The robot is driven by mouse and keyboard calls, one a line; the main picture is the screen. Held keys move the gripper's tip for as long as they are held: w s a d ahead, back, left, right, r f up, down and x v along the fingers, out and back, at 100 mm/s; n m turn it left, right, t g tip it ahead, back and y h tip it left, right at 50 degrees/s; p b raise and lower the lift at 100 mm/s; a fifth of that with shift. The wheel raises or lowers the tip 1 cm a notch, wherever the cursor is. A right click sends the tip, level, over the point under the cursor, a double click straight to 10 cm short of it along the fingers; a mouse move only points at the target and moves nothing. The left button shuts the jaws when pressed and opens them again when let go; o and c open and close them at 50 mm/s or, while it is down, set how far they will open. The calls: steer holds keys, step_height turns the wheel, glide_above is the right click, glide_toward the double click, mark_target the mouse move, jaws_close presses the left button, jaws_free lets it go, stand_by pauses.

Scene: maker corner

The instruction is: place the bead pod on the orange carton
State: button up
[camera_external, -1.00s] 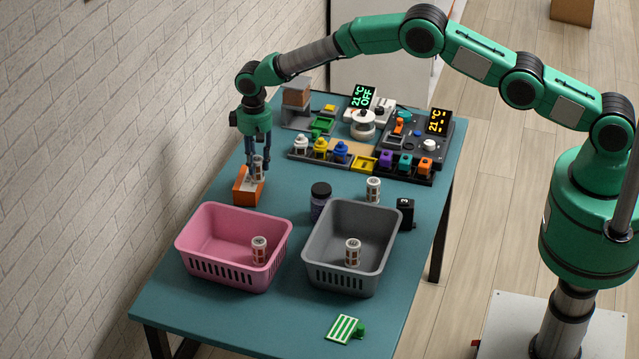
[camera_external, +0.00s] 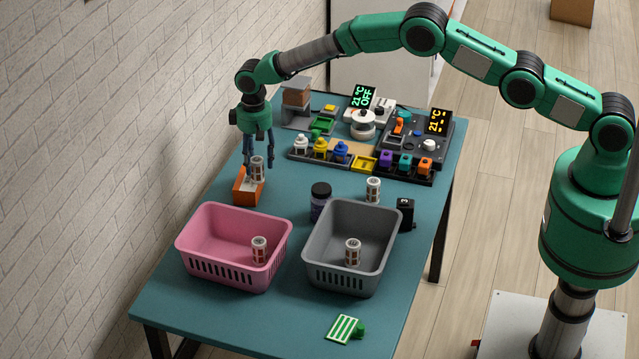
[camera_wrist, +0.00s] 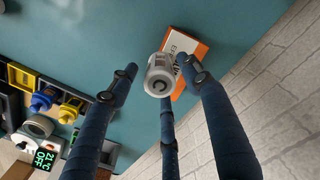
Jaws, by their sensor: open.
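The bead pod (camera_external: 257,168), a white cylinder with reddish markings, stands upright on the orange carton (camera_external: 243,194), on the left side of the table. In the wrist view the pod (camera_wrist: 160,77) shows end-on, with the carton (camera_wrist: 197,48) behind it. My gripper (camera_external: 259,163) is open around the upper part of the pod, its dark blue fingers spread. In the wrist view the open fingers of my gripper (camera_wrist: 161,78) stand apart around the pod. Contact between the pod's base and the carton looks likely, but the base is partly hard to see.
A pink basket (camera_external: 205,252) and a grey basket (camera_external: 320,268) each hold a similar pod. Another pod (camera_external: 373,190) stands behind the grey basket, near a dark jar (camera_external: 320,201) and a black box (camera_external: 405,213). Workshop devices (camera_external: 410,140) fill the table's far end.

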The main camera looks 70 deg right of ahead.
mark_target(258, 160)
step_height(258, 160, up, 11)
steer(key=shift+r, duration=0.2)
stand_by(0.3)
steer(key=shift+r, duration=0.1)
stand_by(0.7)
